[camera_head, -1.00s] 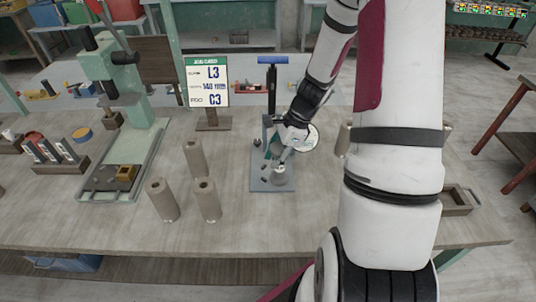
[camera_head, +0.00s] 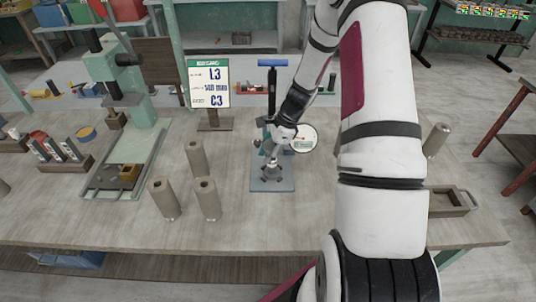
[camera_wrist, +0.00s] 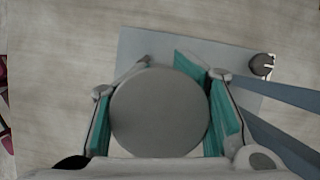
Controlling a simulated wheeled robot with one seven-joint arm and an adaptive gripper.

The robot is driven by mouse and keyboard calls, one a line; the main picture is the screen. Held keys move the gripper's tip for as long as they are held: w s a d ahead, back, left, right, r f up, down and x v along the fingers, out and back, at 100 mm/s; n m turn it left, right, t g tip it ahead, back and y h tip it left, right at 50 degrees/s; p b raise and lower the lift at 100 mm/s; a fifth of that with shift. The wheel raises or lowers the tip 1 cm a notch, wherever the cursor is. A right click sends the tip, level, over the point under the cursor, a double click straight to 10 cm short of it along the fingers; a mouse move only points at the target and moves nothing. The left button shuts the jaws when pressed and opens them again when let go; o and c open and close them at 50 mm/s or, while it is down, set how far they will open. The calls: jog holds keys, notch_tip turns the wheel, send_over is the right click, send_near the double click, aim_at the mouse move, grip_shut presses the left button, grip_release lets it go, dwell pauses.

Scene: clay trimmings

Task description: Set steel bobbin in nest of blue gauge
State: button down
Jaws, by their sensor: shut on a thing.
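The blue gauge shows in the head view as a flat blue-grey base plate (camera_head: 272,186) with an upright column and a blue bar on top (camera_head: 272,62). A round white dial (camera_head: 303,139) sits beside the column. My gripper (camera_head: 269,156) is over the base plate, in front of the column. In the wrist view my gripper (camera_wrist: 160,112) is shut on the steel bobbin (camera_wrist: 160,112), whose round grey end lies between the green finger pads. The plate (camera_wrist: 150,42) shows beyond it. The nest is hidden, and I cannot tell the gap beneath the bobbin.
Several tan cylinders (camera_head: 207,199) stand left of the gauge, and another (camera_head: 435,140) stands right of my arm. A job card (camera_head: 209,83) reading L3 and C3 stands behind. A green press (camera_head: 125,100) is at the left. A wooden tray (camera_head: 452,201) lies at the right.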

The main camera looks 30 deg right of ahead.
jog(key=shift+f, duration=0.1)
jog(key=c, duration=0.9)
grip_release()
